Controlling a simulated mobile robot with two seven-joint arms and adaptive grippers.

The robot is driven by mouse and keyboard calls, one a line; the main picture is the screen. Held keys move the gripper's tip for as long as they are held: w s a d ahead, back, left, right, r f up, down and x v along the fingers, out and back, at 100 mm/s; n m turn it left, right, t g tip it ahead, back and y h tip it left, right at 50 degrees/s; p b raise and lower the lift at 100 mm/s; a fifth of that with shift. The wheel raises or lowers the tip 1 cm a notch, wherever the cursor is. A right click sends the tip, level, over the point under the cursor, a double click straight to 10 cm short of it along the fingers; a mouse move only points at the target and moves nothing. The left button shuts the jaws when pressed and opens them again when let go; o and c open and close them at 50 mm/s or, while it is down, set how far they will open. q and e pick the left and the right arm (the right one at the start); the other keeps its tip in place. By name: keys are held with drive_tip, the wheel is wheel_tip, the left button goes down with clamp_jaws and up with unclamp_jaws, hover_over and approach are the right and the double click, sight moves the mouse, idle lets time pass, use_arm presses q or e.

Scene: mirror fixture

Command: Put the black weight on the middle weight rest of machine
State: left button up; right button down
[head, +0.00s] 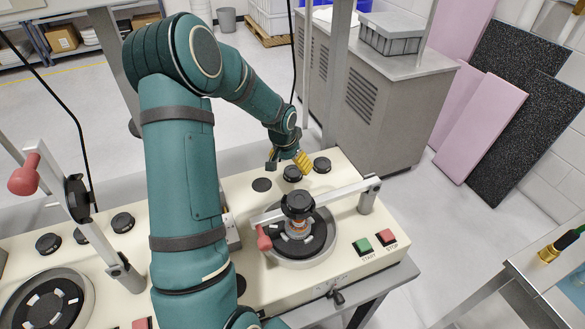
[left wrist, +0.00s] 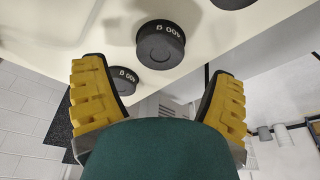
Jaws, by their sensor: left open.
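My left gripper (head: 290,161), with yellow finger pads, is above the back edge of the right-hand machine (head: 350,262). It is open and empty. In the left wrist view, a black weight marked 400 g (left wrist: 160,46) lies ahead between the open fingers (left wrist: 160,78), apart from them. A second black weight (left wrist: 123,80) is near the left finger. In the head view, black weights (head: 293,173) and (head: 322,165) stand in a row at the back of the machine, beside a flat black disc (head: 262,185). Which spot is the middle rest is unclear. My right gripper is not in view.
A lever arm with a red knob (head: 264,238) crosses over a central spindle carrying a black weight (head: 298,202). Green and red buttons (head: 387,237) sit at the right. A second machine (head: 60,262) with black weights is at the left. A metal cabinet (head: 375,95) stands behind.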

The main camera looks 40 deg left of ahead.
use_arm(q)
drive_tip(key=v, duration=0.7)
drive_tip(key=shift+r, duration=0.25)
drive_tip(key=shift+s, duration=0.1)
